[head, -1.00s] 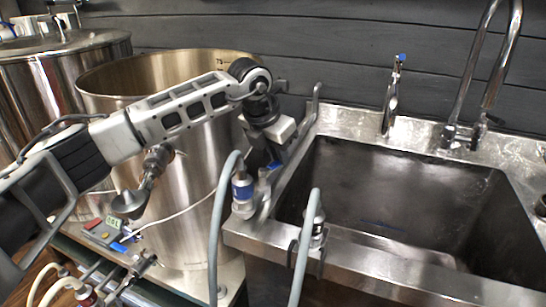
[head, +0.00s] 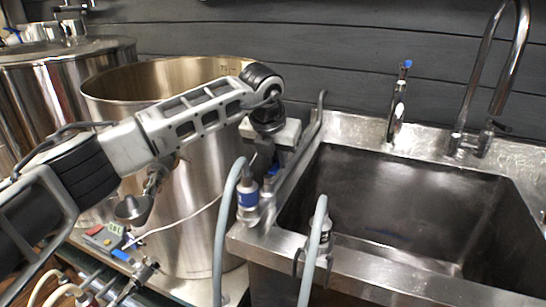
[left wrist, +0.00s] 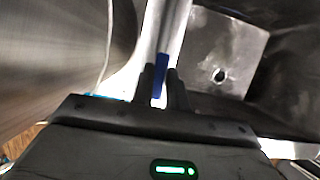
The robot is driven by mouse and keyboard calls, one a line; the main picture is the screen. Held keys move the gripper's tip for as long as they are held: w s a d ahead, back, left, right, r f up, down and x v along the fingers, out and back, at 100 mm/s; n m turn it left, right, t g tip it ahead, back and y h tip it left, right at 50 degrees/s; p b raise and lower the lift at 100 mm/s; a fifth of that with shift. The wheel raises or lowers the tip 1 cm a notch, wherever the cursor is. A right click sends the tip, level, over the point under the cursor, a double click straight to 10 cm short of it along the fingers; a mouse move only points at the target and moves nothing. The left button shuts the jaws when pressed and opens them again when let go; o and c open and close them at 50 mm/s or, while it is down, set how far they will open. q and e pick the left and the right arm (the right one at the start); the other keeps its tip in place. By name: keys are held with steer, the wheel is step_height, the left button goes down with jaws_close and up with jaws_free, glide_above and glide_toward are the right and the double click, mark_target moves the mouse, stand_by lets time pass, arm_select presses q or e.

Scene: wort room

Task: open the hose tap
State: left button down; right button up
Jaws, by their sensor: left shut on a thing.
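The hose tap shows by its blue lever (left wrist: 160,75), which stands between the two dark fingers of my left gripper (left wrist: 162,84) in the left wrist view. The fingers are shut on the lever. In the head view my left gripper (head: 272,163) points down at the left rim of the sink, largely hidden by its own wrist; a bit of blue (head: 274,170) shows at its tips. The tap's body is mostly hidden. My right gripper is in neither view.
The steel sink (head: 395,280) lies right of the gripper, with a tall faucet (head: 468,100) and a blue-topped small tap (head: 398,100) behind. A large steel kettle (head: 190,235) stands close on the left. A blue-collared hose fitting (head: 247,197) and grey hoses (head: 222,240) are in front.

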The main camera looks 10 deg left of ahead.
arm_select(q)
steer(key=shift+a, duration=0.1)
steer(key=c, duration=1.4)
jaws_free()
steer(key=shift+r, duration=0.1)
steer(key=v, duration=1.6)
steer(key=shift+b, duration=0.3)
